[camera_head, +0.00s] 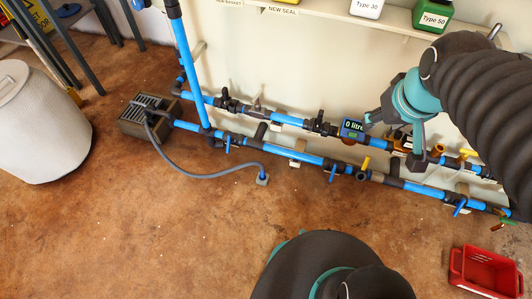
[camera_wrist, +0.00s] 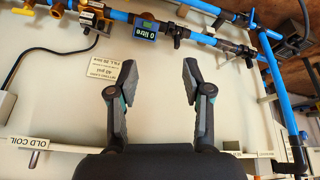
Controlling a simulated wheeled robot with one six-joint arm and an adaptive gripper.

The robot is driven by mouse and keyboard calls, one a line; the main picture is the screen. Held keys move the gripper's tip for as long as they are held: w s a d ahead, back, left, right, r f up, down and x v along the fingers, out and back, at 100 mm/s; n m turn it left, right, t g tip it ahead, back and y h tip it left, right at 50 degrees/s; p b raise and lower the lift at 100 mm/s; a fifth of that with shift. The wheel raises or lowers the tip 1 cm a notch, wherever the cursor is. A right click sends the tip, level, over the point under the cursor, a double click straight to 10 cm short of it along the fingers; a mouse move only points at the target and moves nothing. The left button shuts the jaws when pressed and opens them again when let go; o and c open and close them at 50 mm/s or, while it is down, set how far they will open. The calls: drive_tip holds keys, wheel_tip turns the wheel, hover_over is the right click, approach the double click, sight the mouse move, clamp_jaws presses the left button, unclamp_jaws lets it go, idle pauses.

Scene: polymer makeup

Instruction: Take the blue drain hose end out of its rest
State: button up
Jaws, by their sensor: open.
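A grey hose (camera_head: 200,172) runs from the dark slatted box (camera_head: 133,123) across the brown floor in the head view. Its blue end (camera_head: 263,175) stands upright in a small grey block on the floor (camera_head: 262,182), which appears to be its rest. My gripper (camera_head: 396,140) is up at the right, in front of the wall pipes, well apart from the hose end. In the wrist view my gripper (camera_wrist: 155,75) has its fingers wide apart with nothing between them. The hose end and its rest do not show in the wrist view.
Blue pipes with valves (camera_head: 300,158) run along the wall behind the hose end, with a small "0 litre" display (camera_head: 352,128). A red crate (camera_head: 470,285) is at the lower right. A white bin (camera_head: 40,125) stands left. Floor before the hose end is clear.

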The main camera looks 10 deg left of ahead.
drive_tip(key=w+a+f+n+g, duration=0.1)
drive_tip(key=w+a+f+n, duration=0.3)
drive_tip(key=w+a+f, duration=0.4)
drive_tip(key=n+g+b, duration=0.3)
drive_tip(key=n+g, duration=0.1)
drive_tip(key=n, duration=0.8)
hover_over(262, 170)
wheel_tip(262, 170, down, 38)
drive_tip(key=shift+h, duration=0.3)
wheel_tip(262, 170, down, 14)
drive_tip(key=shift+d+r+b, duration=0.1)
drive_tip(key=shift+r+b, duration=0.1)
drive_tip(key=shift+b, duration=0.3)
clamp_jaws()
